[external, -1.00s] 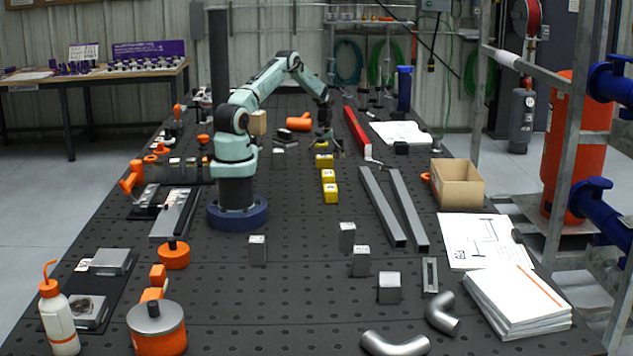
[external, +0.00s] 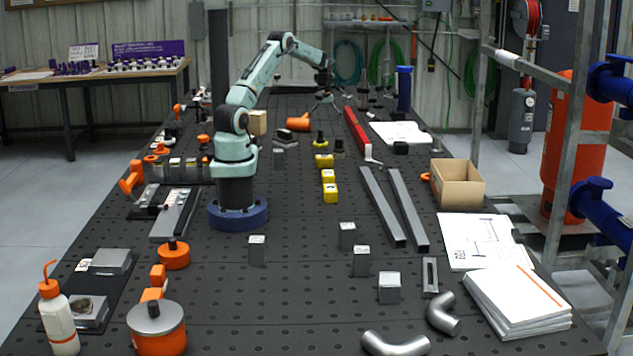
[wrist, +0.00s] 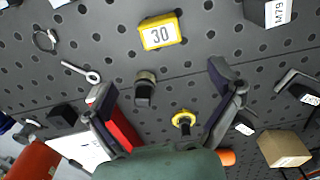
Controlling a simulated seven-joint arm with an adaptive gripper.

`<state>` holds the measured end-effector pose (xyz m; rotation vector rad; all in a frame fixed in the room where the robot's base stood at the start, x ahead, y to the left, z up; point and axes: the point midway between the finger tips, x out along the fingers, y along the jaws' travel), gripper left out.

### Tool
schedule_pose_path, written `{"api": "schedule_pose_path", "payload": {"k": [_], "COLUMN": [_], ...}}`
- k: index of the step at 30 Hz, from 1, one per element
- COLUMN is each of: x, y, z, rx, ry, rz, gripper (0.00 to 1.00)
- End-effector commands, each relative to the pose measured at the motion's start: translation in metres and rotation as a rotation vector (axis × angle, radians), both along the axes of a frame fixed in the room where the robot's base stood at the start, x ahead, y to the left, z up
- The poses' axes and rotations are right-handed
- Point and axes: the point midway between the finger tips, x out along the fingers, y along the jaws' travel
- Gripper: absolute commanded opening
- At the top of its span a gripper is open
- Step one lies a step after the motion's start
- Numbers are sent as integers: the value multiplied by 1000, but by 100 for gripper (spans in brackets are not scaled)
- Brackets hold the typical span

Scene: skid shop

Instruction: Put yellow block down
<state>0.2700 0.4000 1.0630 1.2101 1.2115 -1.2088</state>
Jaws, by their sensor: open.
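In the wrist view a yellow block marked "30" (wrist: 160,37) rests flat on the table, apart from my fingers. My gripper (external: 322,103) is raised above the table beyond the far block. The wrist view shows my gripper (wrist: 160,82) with its fingers spread wide and nothing between them.
A black-and-metal piece (wrist: 146,90) and a yellow-ringed piece (wrist: 183,119) stand on the table below my gripper. A red beam (external: 357,134) lies to the right. A grey block marked M79 (wrist: 270,12) and a tan block (external: 257,123) are to the left externally.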

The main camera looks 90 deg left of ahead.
Motion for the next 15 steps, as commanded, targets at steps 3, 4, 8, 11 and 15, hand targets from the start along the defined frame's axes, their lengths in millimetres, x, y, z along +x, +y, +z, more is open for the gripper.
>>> {"api": "schedule_pose_path", "payload": {"k": [3, 4, 8, 11, 15], "x": [0, 0, 12, 30, 30], "y": [0, 0, -21, -73, -186], "z": [0, 0, 16, 50, 103], "rx": [0, 0, 4, 12, 23], "ry": [0, 0, 1, 5, 21], "rz": [0, -1, -69, -224, -556], "gripper": [91, 91, 91, 91, 91]}}
